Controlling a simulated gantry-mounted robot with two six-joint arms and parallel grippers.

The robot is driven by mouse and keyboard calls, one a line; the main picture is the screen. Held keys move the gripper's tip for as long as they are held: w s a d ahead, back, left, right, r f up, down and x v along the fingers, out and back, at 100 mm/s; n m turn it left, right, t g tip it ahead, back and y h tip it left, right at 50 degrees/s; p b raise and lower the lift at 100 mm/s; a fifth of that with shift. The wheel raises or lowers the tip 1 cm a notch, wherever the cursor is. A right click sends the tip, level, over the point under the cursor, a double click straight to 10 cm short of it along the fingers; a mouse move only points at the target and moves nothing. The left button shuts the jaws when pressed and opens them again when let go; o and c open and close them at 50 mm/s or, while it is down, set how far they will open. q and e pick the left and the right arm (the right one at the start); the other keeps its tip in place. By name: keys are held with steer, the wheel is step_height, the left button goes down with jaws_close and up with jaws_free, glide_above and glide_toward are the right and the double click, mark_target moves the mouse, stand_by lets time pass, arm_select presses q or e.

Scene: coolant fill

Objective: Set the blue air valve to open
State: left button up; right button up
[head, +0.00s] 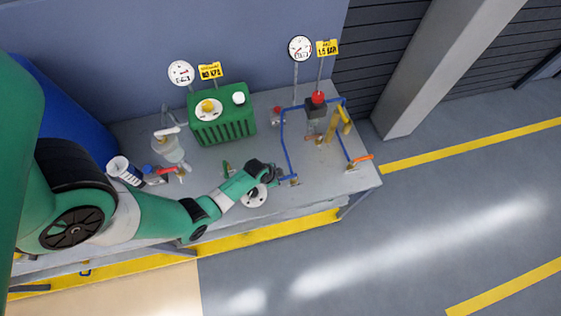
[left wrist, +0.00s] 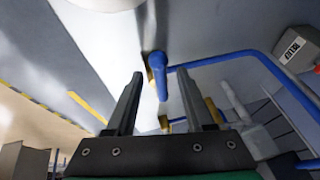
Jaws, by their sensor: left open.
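The blue air valve shows in the left wrist view as a blue lever (left wrist: 159,78) with a brass part beside it, by the end of a blue pipe (left wrist: 230,58). In the head view the blue pipe (head: 284,140) runs down to the bench, and the valve at its lower end is small and partly hidden by my gripper. My left gripper (head: 279,174) is there, open. In the left wrist view its two fingers (left wrist: 158,74) stand on either side of the lever, with a gap on both sides. My right gripper is not in view.
A green tank (head: 222,125) stands at the bench's back. A red-topped unit (head: 317,104), yellow parts (head: 343,118) and an orange-handled valve (head: 361,158) are right of my gripper. A round white disc (head: 254,197) lies just below my left arm. Gauges (head: 300,48) rise behind.

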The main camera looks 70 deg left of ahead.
arm_select(q)
jaws_close()
stand_by(1.4)
